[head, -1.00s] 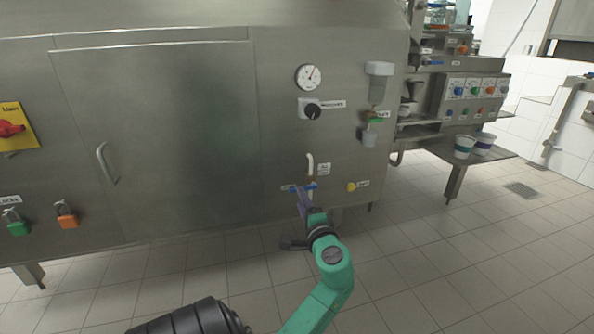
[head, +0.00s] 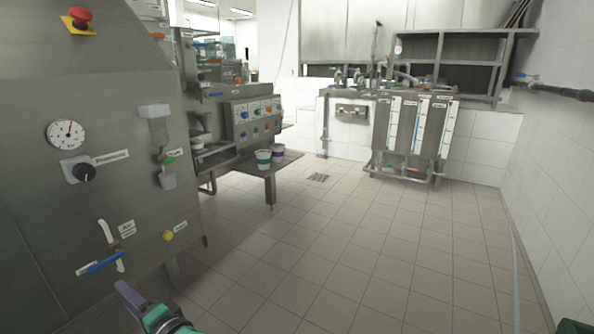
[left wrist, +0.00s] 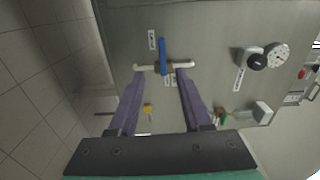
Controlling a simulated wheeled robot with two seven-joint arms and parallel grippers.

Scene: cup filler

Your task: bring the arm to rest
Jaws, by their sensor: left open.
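My left gripper (head: 122,287) shows at the lower left of the head view, with only part of its purple fingers and teal arm in frame. In the left wrist view its two purple fingers (left wrist: 159,88) are spread apart with nothing between them. They point at the steel machine front, towards a white pipe (left wrist: 181,65) with a blue valve handle (left wrist: 162,52). In the head view the blue handle (head: 104,263) lies across the white pipe (head: 106,231), and the gripper is below and right of it, apart. My right gripper is not in view.
The steel machine (head: 60,200) fills the left, with a gauge (head: 67,132), a black knob (head: 83,172) and a yellow button (head: 168,235). Cups (head: 263,159) stand on a shelf farther back. Open tiled floor (head: 340,240) lies in the middle, with a white wall (head: 555,170) at right.

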